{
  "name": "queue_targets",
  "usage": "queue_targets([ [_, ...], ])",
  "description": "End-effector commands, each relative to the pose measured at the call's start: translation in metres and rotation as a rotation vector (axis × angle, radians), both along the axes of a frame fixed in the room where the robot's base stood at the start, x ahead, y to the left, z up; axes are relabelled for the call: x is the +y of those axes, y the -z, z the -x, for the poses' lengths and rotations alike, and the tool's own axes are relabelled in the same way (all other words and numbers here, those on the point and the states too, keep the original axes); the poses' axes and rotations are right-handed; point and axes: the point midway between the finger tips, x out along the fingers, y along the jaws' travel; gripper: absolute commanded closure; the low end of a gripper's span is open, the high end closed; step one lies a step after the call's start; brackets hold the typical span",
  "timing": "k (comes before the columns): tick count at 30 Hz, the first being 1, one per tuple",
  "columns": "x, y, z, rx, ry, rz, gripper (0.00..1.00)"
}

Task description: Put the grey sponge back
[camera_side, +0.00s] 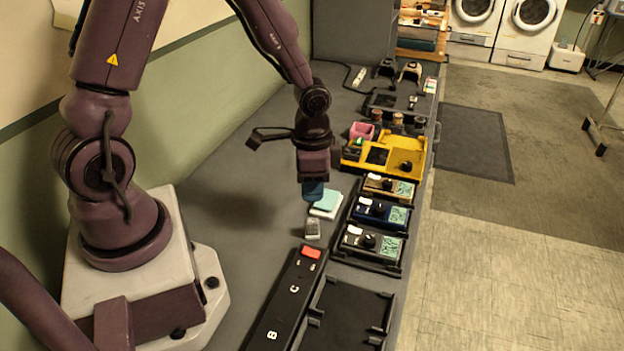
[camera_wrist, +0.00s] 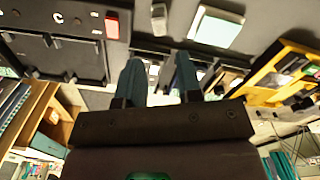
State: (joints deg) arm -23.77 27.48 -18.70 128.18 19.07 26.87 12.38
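A small grey block (camera_side: 312,229), which looks like the grey sponge, lies on the grey bench between a mint-and-white pad (camera_side: 326,204) and the black lettered strip (camera_side: 290,297). The block also shows at the top of the wrist view (camera_wrist: 158,18), beyond my fingertips. My gripper (camera_side: 313,191) points down above the bench, just behind the block and near the pad in the side view. In the wrist view its two teal fingers (camera_wrist: 158,62) stand apart with nothing between them. Three trays (camera_side: 380,212) in tan, blue and black each hold a white piece, a dark knob and a mint-green patterned piece.
A red block (camera_side: 311,253) sits on the lettered strip's far end. An empty black tray (camera_side: 348,312) lies at the near right. A yellow tray (camera_side: 412,150) and a pink container (camera_side: 361,131) stand farther back. The bench left of the strip is clear.

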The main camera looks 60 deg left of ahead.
Motion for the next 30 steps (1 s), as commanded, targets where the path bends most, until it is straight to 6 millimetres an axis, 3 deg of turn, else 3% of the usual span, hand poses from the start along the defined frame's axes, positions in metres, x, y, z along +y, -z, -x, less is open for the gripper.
queue_targets([
  [4,0.000,-0.015,0.000,-0.010,-0.006,-0.012,0.67],
  [7,0.002,-0.038,0.001,-0.042,-0.030,-0.047,0.67],
  [14,-0.004,-0.127,0.022,-0.195,-0.160,-0.118,0.67],
  [21,-0.023,-0.200,0.069,-0.375,-0.302,-0.048,0.67],
  [24,-0.030,-0.217,0.089,-0.429,-0.341,0.007,0.67],
  [30,-0.037,-0.232,0.111,-0.479,-0.380,0.087,0.67],
])
